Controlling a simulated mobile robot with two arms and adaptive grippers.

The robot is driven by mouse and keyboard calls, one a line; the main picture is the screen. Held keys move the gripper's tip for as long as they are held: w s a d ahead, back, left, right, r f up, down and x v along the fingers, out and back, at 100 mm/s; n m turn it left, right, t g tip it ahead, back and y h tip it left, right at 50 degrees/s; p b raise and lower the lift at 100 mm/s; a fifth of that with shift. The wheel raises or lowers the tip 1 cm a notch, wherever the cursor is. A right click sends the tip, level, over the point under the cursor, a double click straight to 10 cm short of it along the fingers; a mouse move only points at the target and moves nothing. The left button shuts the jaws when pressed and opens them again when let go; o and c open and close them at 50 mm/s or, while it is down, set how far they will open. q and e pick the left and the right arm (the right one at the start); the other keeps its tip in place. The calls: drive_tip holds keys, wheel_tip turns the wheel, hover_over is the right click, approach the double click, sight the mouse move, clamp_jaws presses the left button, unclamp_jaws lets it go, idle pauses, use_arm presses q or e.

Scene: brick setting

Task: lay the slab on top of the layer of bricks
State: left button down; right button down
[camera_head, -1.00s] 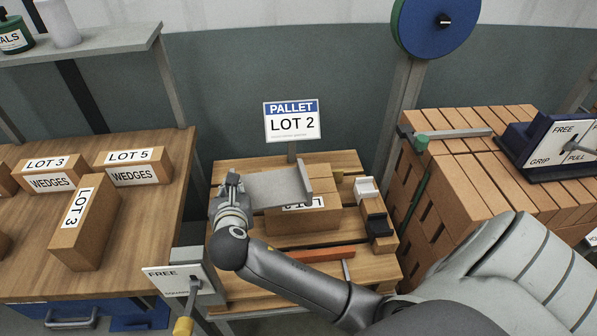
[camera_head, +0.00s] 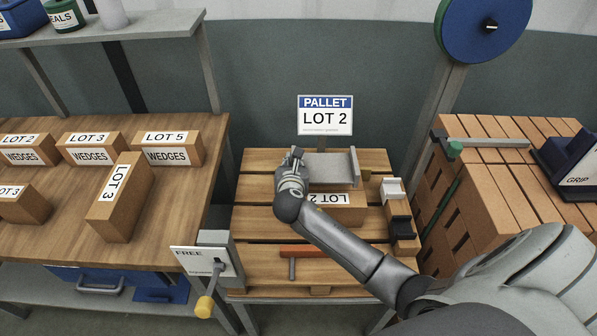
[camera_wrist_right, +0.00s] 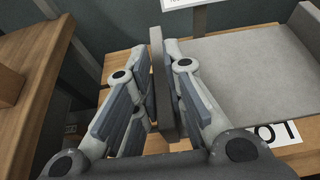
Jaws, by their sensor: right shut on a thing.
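The grey slab (camera_head: 330,168) is a flat plate with an upright lip at its left and right ends. It is over the back part of the orange-brown brick layer (camera_head: 341,216), which bears a LOT 2 label and sits on the wooden pallet (camera_head: 262,222). I cannot tell whether slab and bricks touch. My right gripper (camera_head: 297,156) is shut on the slab's left lip. In the right wrist view the fingers (camera_wrist_right: 166,75) pinch that lip from both sides, and the slab's flat face (camera_wrist_right: 245,75) extends right. My left gripper is not in view.
A PALLET LOT 2 sign (camera_head: 325,117) stands behind. A bench with labelled boxes (camera_head: 118,200) is left; stacked bricks (camera_head: 468,195) are right.

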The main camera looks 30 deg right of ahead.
drive_tip(key=shift+w+d+f, duration=0.15)
drive_tip(key=shift+d+f, duration=0.3)
drive_tip(key=shift+d, duration=0.05)
drive_tip(key=shift+w+d+f, duration=0.1)
drive_tip(key=shift+d+f, duration=0.1)
drive_tip(key=shift+f, duration=0.85)
drive_tip(key=shift+d+f, duration=0.2)
drive_tip(key=shift+f, duration=0.8)
drive_tip(key=c, duration=1.5)
unclamp_jaws()
drive_tip(key=shift+s+a, duration=0.15)
drive_tip(key=shift+s, duration=0.05)
drive_tip(key=v, duration=1.1)
drive_tip(key=shift+s+a+r, duration=0.15)
drive_tip(key=shift+s, duration=0.15)
